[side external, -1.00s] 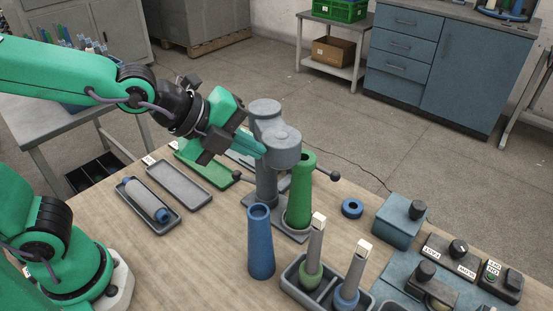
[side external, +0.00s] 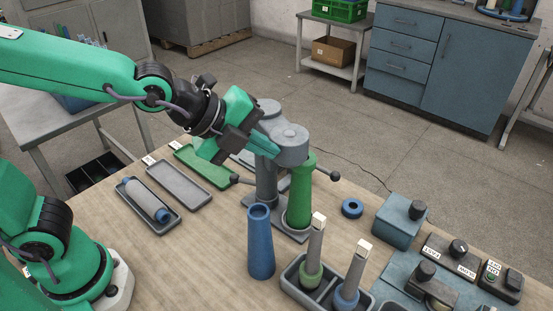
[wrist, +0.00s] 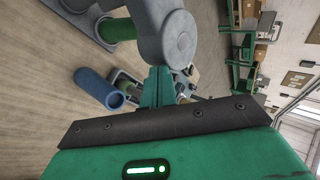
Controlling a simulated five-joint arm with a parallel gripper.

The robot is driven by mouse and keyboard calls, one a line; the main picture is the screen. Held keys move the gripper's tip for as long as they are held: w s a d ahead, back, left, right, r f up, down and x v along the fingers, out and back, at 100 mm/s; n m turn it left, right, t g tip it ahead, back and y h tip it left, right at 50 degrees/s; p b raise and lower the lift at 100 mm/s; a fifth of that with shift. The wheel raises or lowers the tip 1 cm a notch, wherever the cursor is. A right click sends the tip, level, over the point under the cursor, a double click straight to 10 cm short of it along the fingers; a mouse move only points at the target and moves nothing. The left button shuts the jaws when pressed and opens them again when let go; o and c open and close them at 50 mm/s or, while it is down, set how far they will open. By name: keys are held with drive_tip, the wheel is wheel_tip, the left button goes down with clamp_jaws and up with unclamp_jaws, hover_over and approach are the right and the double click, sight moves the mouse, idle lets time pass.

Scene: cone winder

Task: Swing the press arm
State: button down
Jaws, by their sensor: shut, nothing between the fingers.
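The grey press arm (side external: 290,143) reaches right from the top of its grey column (side external: 266,185). Its round end sits above the green cone (side external: 302,190), which stands upright on the press base. My gripper (side external: 274,150) is shut and empty, its fingertips against or very close to the left side of the press arm; contact cannot be told for sure. In the wrist view the shut fingertips (wrist: 158,78) lie just under the press arm (wrist: 170,38), and the green cone (wrist: 118,29) shows beyond it.
A blue cone (side external: 261,242) stands in front of the press. Flat trays (side external: 180,185) lie at left. A dark knob (side external: 336,175) sticks out right.

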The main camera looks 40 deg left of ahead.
drive_tip(key=shift+w+d, duration=0.8)
drive_tip(key=shift+w, duration=0.25)
drive_tip(key=shift+w+d, duration=0.75)
drive_tip(key=shift+w, duration=0.3)
drive_tip(key=v, duration=0.8)
drive_tip(key=shift+a+f, duration=0.1)
drive_tip(key=s+a+f+n+g+y, duration=0.1)
drive_tip(key=s+a+f+n, duration=0.1)
drive_tip(key=a+n, duration=0.4)
drive_tip(key=s+a+f+n+y, duration=0.2)
drive_tip(key=s+a+n, duration=0.2)
drive_tip(key=n, duration=0.6)
drive_tip(key=s+a+f+n+g+y, duration=0.1)
drive_tip(key=s+a+n, duration=0.3)
drive_tip(key=a+n, duration=0.4)
drive_tip(key=shift+a+f+g+y, duration=0.3)
drive_tip(key=shift+a+f, duration=0.05)
drive_tip(key=shift+f, duration=0.25)
